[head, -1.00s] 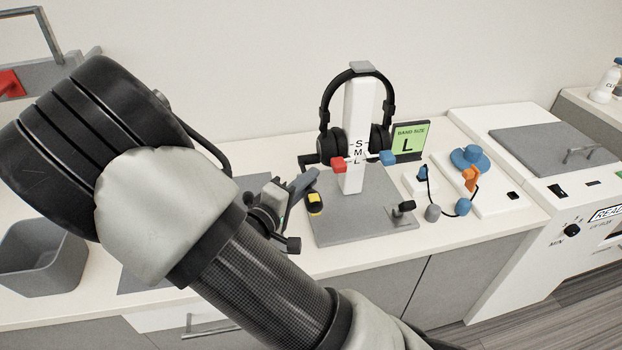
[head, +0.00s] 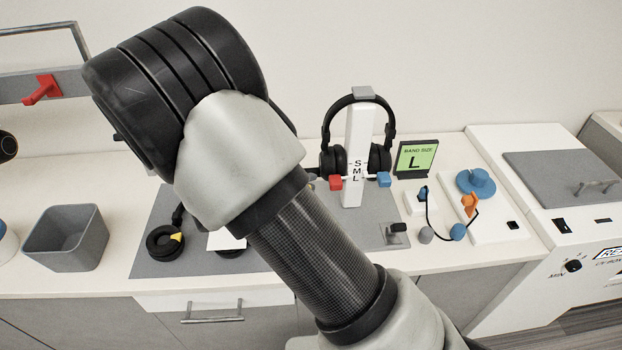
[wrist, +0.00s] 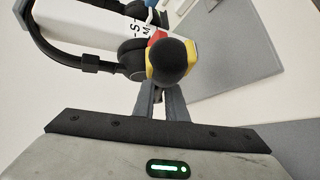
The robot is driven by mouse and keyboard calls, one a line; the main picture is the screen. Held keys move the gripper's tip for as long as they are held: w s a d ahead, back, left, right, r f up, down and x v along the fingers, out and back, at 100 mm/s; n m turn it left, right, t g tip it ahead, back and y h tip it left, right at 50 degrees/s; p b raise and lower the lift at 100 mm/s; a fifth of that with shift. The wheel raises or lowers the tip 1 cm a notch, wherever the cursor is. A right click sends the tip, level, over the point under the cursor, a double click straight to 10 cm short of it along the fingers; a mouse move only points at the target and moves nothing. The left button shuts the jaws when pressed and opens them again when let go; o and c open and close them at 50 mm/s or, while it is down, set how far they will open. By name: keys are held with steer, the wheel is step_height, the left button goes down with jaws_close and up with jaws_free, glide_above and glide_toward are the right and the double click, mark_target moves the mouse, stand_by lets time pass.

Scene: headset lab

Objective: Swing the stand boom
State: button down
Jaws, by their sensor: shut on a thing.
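The white stand post (head: 358,170), marked S, M, L, stands upright on its grey base with a black headset (head: 327,135) hung over its top. A red tab (head: 335,182) and a blue tab (head: 384,180) stick out at its sides. In the wrist view my gripper (wrist: 162,92) is shut on a rounded black knob with a yellow edge (wrist: 172,62), close to the headset's earcup (wrist: 130,55). I cannot tell how the knob joins the stand. In the head view my arm hides the gripper and the knob.
A green-screened sign reading "BAND SIZE L" (head: 415,160) stands right of the post. A cable rig with blue and orange parts (head: 470,203) lies farther right. A grey bin (head: 66,238) stands left of a grey mat (head: 200,266) with black headset parts.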

steer(key=shift+w+r+n+g+y+p, duration=0.1)
steer(key=shift+w+r+n+g+p, duration=0.3)
steer(key=shift+p, duration=0.45)
steer(key=shift+w+r+n+g+y+p, duration=0.1)
steer(key=shift+r+n+g+p, duration=0.1)
steer(key=shift+r+g+p, duration=0.5)
steer(key=shift+w+r+n+g+y+p, duration=0.1)
steer(key=shift+w+n+g+p, duration=0.15)
steer(key=shift+p, duration=0.75)
steer(key=g+p, duration=0.1)
steer(key=p, duration=0.1)
steer(key=w+r+n+g+p, duration=0.1)
steer(key=p, duration=0.1)
steer(key=shift+w+r+n+g, duration=0.1)
steer(key=shift+w+n+g, duration=0.15)
steer(key=shift+w+g, duration=0.1)
steer(key=shift+w+r+n+g+y+p, duration=0.25)
steer(key=shift+w+n+g+p, duration=0.45)
steer(key=shift+g, duration=0.5)
steer(key=shift+w+n+g, duration=0.5)
steer(key=shift+w+g, duration=0.45)
steer(key=shift+g, duration=0.15)
steer(key=shift+w+r, duration=0.1)
steer(key=shift+r, duration=0.05)
steer(key=c, duration=1.8)
jaws_free()
